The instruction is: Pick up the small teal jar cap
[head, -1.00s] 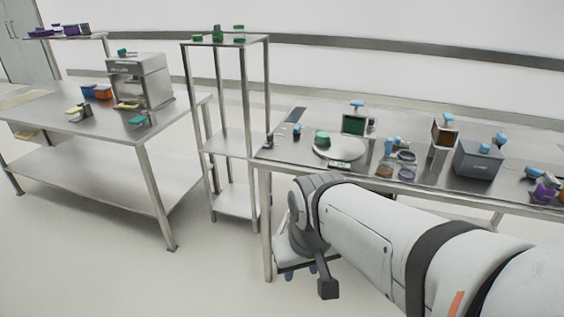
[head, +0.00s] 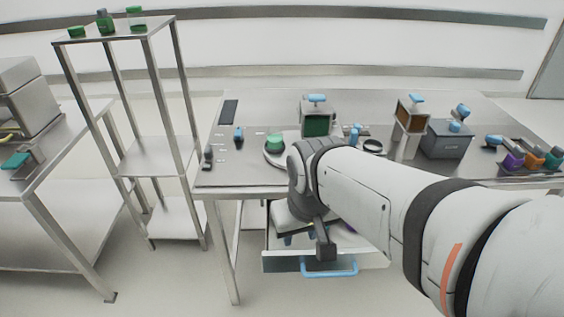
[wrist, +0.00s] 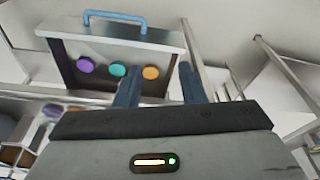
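The teal jar cap (wrist: 118,69) lies in an open metal drawer (wrist: 165,90), between a purple cap (wrist: 85,64) and an orange cap (wrist: 150,72). My gripper (wrist: 158,70) is open and empty, its dark blue fingers apart above the drawer. In the wrist view the left finger is close beside the teal cap and the orange cap shows between the fingers. In the head view my gripper (head: 300,239) hangs over the drawer (head: 283,262), below the table's front edge. My arm hides most of the drawer's inside there, and the teal cap cannot be made out.
The drawer has a blue handle (head: 328,273). The steel table (head: 240,172) above carries a scale with a green object (head: 275,141), blue-topped containers and a grey box (head: 446,141).

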